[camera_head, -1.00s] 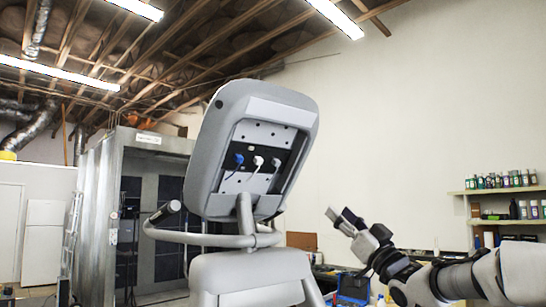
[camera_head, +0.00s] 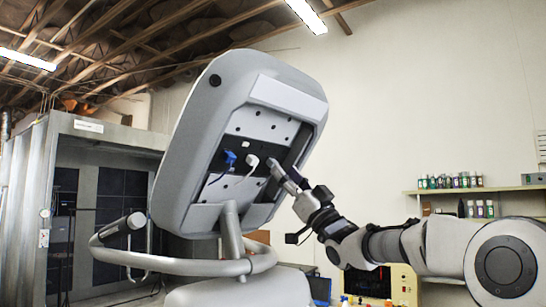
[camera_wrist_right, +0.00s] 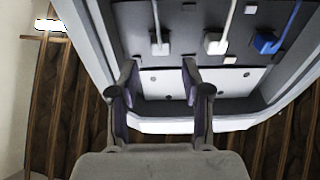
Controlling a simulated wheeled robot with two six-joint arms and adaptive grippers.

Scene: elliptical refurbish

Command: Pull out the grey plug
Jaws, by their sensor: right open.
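The grey plug (camera_wrist_right: 159,49) sits in the console's socket panel with its cable running up in the right wrist view. My right gripper (camera_wrist_right: 159,68) is open, its two fingers on either side of the line to the grey plug, with the plug just beyond the fingertips and nothing held. In the head view my right gripper (camera_head: 279,173) reaches the right part of the panel recess and hides the grey plug. The white plug (camera_head: 252,161) and blue plug (camera_head: 230,157) are beside it; the wrist view shows both too, white (camera_wrist_right: 214,46) and blue (camera_wrist_right: 264,43). My left gripper is not in view.
The plugs sit in a recess of the tilted grey console (camera_head: 196,130), whose raised rim (camera_wrist_right: 190,126) surrounds the panel. A curved handrail (camera_head: 170,266) runs below it. Shelves with bottles (camera_head: 455,183) stand at the right.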

